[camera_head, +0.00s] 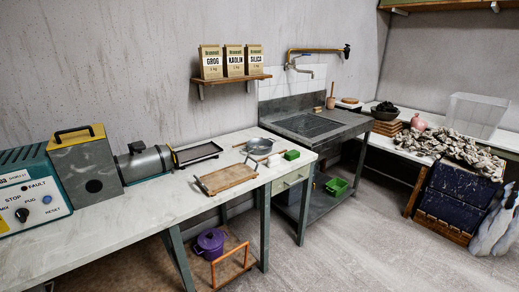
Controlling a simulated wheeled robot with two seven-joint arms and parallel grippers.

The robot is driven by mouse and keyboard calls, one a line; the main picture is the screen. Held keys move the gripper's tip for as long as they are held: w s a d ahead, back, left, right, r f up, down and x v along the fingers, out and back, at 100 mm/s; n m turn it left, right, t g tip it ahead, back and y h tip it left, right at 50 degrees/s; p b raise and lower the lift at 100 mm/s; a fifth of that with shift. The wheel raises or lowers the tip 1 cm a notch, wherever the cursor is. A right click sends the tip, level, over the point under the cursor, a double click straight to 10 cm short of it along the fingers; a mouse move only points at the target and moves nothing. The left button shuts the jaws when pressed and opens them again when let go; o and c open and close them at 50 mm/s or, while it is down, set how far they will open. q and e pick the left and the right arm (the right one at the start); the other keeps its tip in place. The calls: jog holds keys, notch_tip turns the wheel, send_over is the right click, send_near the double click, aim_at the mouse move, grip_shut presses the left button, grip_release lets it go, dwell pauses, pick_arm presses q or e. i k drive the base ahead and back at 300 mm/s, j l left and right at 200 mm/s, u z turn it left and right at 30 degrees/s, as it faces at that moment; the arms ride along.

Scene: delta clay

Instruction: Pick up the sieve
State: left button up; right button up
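A round, shallow grey metal piece (260,146), which looks like the sieve, lies on the pale worktop (130,218) near its right end, towards the wall. A thin handle seems to reach left from it. Its mesh is too small to make out. A wooden-framed tray (228,179) with a handle at each end lies in front of it, apart from it. Neither of my grippers is in view.
A dark tray (197,153) and a pug machine (85,160) stand to the left. A sink unit (312,126) adjoins at right. A purple pot (210,243) is below. The floor in front is clear.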

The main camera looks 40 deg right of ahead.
aim_at(255, 147)
jog(key=i+l+z, duration=0.1)
jog(key=z, duration=0.4)
jog(key=i+z, duration=0.1)
jog(key=z, duration=0.35)
jog(key=i+l+z, duration=0.1)
jog(key=z, duration=0.4)
jog(key=i+z, duration=0.15)
jog(key=z, duration=0.35)
jog(key=i+j+z, duration=0.25)
jog(key=i+j, duration=0.25)
jog(key=i+j+z, duration=0.25)
jog(key=i+j, duration=0.35)
